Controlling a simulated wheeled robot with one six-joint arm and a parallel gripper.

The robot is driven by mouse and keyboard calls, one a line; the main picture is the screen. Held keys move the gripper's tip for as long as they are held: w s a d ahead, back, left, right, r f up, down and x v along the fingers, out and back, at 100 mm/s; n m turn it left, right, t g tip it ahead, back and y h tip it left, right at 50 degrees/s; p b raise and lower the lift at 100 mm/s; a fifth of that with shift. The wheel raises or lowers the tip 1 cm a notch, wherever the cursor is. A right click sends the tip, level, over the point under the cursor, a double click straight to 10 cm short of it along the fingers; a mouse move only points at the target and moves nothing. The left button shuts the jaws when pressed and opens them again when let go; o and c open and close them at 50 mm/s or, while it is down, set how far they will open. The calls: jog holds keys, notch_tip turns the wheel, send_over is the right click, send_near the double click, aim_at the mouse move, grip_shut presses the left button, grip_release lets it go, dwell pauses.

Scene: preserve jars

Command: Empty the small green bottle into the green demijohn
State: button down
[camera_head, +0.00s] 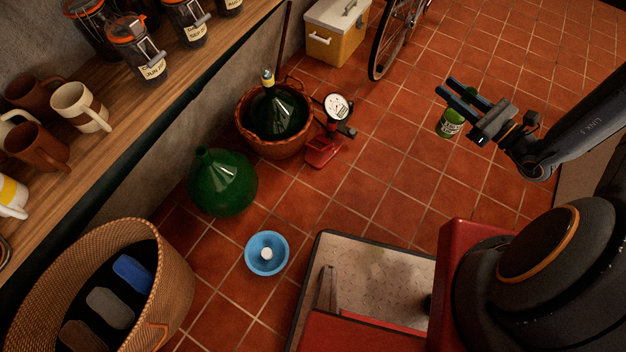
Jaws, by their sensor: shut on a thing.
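My gripper (447,87) is at the right, shut on the small green bottle (450,123). The bottle has a pale label, and part of it is hidden by the fingers. It is held in the air over the tiles, well to the right of the demijohns. The green demijohn (222,182) stands bare and upright on the floor at centre left, its short neck at the top. A darker demijohn (277,114) with a yellowish stopper sits in a wicker basket (273,149) behind it.
A blue bowl (252,265) holding a white round thing lies in front of the green demijohn. A red scale (322,150) with a dial stands beside the basket. A woven basket (178,285) and shelf (120,110) flank the left. Tiles between gripper and scale are clear.

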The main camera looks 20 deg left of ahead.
jog(key=a+f+n+g+y+b, duration=0.3)
jog(key=a+f+n+g+b, duration=0.55)
jog(key=a+f+b, duration=1.55)
jog(key=s+a+f+n+g+b, duration=0.1)
jog(key=s+a+f+g+b, duration=0.2)
jog(key=a+f+b, duration=0.2)
jog(key=s+a+f+n+g+h+b, duration=0.1)
jog(key=s+a+f+g+b, duration=0.2)
jog(key=a+f+b, duration=0.3)
jog(key=s+a+f+n+g+h+b, duration=0.1)
jog(key=s+a+f+n+g+b, duration=0.1)
jog(key=f, duration=1.2)
jog(key=shift+s+a+g+b, duration=0.5)
jog(key=shift+a+g+b, duration=0.65)
jog(key=shift+a+b, duration=0.8)
jog(key=shift+a+p, duration=0.3)
jog(key=shift+f, duration=0.15)
notch_tip(320, 180, down, 10)
jog(key=b, duration=0.4)
jog(key=shift+r+b, duration=0.25)
jog(key=shift+b, duration=0.15)
jog(key=c, duration=1.4)
grip_release()
